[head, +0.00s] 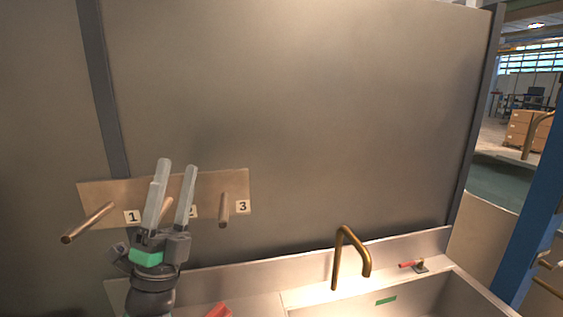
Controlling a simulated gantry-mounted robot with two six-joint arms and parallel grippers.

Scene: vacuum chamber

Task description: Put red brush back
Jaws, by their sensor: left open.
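A red object (218,311), which may be the red brush, shows at the bottom edge beside the sink and is mostly cut off by the frame. A tan board (205,190) on the grey wall carries pegs labelled 1, 2 and 3. Peg 1 (88,222) and peg 3 (224,210) stick out bare. Peg 2 (167,208) is partly hidden behind my left gripper (177,165). My left gripper is open and empty, pointing up in front of the board. My right gripper is not in view.
A sink (450,290) with a brass tap (350,255) stands at the lower right. A small red-handled fitting (412,265) sits on its back ledge. A green strip (386,300) shows on the sink. A blue post (535,210) stands at right. The wall above is clear.

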